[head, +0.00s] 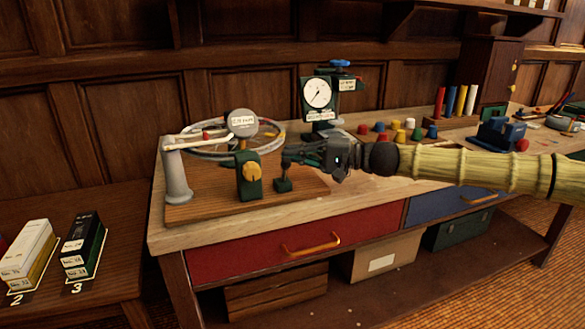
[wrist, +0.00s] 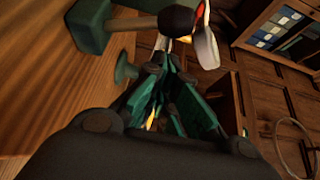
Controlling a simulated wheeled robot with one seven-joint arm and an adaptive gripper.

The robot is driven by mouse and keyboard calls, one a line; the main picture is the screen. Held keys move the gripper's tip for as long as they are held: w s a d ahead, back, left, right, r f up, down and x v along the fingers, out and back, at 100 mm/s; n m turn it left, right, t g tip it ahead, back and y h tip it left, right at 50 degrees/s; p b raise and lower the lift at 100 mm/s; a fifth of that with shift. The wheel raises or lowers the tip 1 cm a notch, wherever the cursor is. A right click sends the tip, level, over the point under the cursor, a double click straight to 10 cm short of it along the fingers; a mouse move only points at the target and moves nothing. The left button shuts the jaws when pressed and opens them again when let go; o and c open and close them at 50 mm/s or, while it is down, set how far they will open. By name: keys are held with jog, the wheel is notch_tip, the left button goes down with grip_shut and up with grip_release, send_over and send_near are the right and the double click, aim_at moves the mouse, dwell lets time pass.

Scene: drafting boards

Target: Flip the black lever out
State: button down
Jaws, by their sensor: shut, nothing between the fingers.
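In the wrist view, the green fingers (wrist: 168,68) converge near the middle. Just beyond them, a black rounded end (wrist: 182,19) sits on a short wooden-coloured rod from a green block (wrist: 90,27). This may be the black lever; I cannot tell for certain. A gap seems to show between it and the fingers. No black lever stands out clearly in the head view.
A grey post (head: 176,178) is at left. A dial gauge (head: 318,93) and several coloured pegs (head: 398,136) stand behind my arm. The bench's front strip is clear.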

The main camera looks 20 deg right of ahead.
jog(key=shift+s+f+n+t+y+b, duration=0.15)
jog(key=shift+s+n+y+b, duration=0.3)
jog(key=shift+b, duration=1.6)
jog(key=shift+s+f+n+t+y+b, duration=0.2)
jog(key=shift+n+b, duration=0.45)
jog(key=shift+b, duration=1.35)
jog(key=shift+s+r+b, duration=0.15)
jog(key=shift+b, duration=0.3)
jog(key=shift+s+r+n+b, duration=0.3)
jog(key=shift+n+b, duration=0.3)
jog(key=shift+b, duration=0.75)
jog(key=shift+w+d+r, duration=0.15)
jog(key=shift+w, duration=0.35)
jog(key=w, duration=0.3)
jog(key=shift+d+r, duration=0.3)
jog(key=shift+r, duration=0.05)
jog(key=shift+y, duration=0.25)
jog(key=p+v, duration=0.1)
jog(key=v, duration=0.3)
jog(key=p+v, duration=0.1)
jog(key=v, duration=0.3)
jog(key=shift+s+r, duration=0.1)
jog(key=shift+r, duration=0.15)
jog(key=shift+v, duration=1)
jog(key=shift+f, duration=0.1)
